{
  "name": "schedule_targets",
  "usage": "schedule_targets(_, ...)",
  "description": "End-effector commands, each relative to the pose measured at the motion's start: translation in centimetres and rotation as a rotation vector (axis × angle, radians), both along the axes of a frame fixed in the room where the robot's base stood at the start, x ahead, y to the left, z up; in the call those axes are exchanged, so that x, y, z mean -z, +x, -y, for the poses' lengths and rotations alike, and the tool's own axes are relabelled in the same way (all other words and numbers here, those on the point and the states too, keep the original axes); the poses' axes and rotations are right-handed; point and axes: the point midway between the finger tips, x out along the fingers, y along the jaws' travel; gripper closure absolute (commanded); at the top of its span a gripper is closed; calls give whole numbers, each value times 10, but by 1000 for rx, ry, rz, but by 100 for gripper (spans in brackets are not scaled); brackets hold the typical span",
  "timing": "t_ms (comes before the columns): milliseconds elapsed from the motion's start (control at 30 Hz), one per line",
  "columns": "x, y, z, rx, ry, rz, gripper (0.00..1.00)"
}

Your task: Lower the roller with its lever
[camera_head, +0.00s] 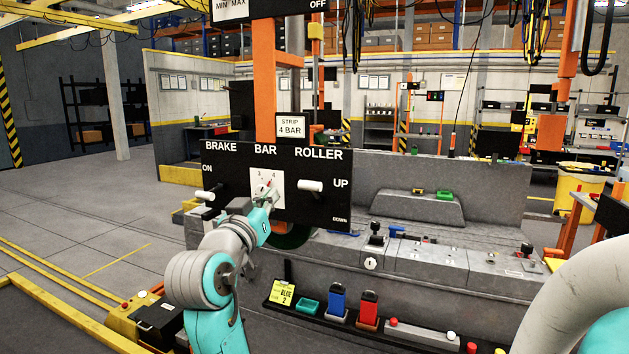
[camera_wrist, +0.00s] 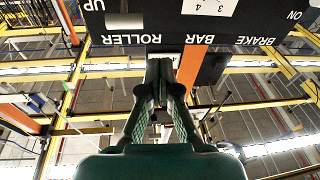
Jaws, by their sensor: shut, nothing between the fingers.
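The black control panel (camera_head: 230,165) carries BRAKE, BAR and ROLLER labels. The white roller lever (camera_head: 310,186) sticks out under ROLLER, level with the UP mark and above DOWN. In the wrist view the panel is upside down, and the roller lever (camera_wrist: 124,21) shows at the top, left of the fingers. My gripper (camera_wrist: 164,64) is shut and empty, its fingertips together below the ROLLER and BAR lettering in that view. In the head view my wrist is in front of the panel near the gauge, left of the roller lever; the fingertips are hard to make out.
The white brake lever (camera_head: 205,195) stands near ON at the panel's left. The white bar gauge (camera_head: 266,187) sits between the levers. An orange post (camera_head: 264,95) and a STRIP 4 BAR sign (camera_head: 291,127) rise above. A grey console (camera_head: 440,262) with knobs is at right.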

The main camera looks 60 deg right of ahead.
Motion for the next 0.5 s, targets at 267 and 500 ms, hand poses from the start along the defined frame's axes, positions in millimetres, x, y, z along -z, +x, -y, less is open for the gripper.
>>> schedule_targets(267,-44,-27,12,102,43,95,100)
schedule_targets(500,-49,-28,31,112,46,101,100)
